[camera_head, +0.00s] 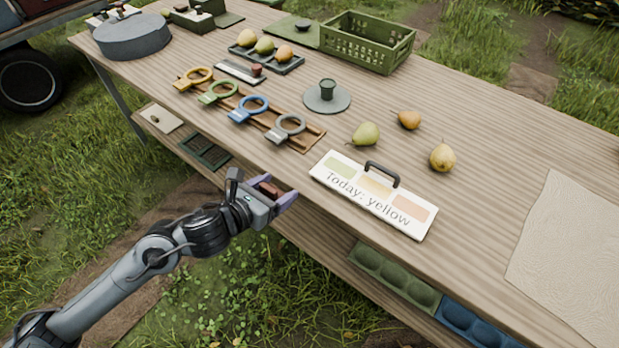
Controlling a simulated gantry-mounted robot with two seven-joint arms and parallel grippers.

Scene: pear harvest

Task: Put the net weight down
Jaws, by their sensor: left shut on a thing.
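My left gripper (274,194) is at the table's front edge, left of the white sign. It is shut on a small reddish-brown block (269,188), which I take to be the net weight. The fingers and gripper body hide part of the block. I cannot tell for sure whether it touches the table edge or hangs just in front of it. My right gripper is not in view.
A wooden rack (306,137) with several coloured rings lies behind the gripper. A white sign (408,215) reading "Today: yellow" lies to the right. The table between pears and mat is clear.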

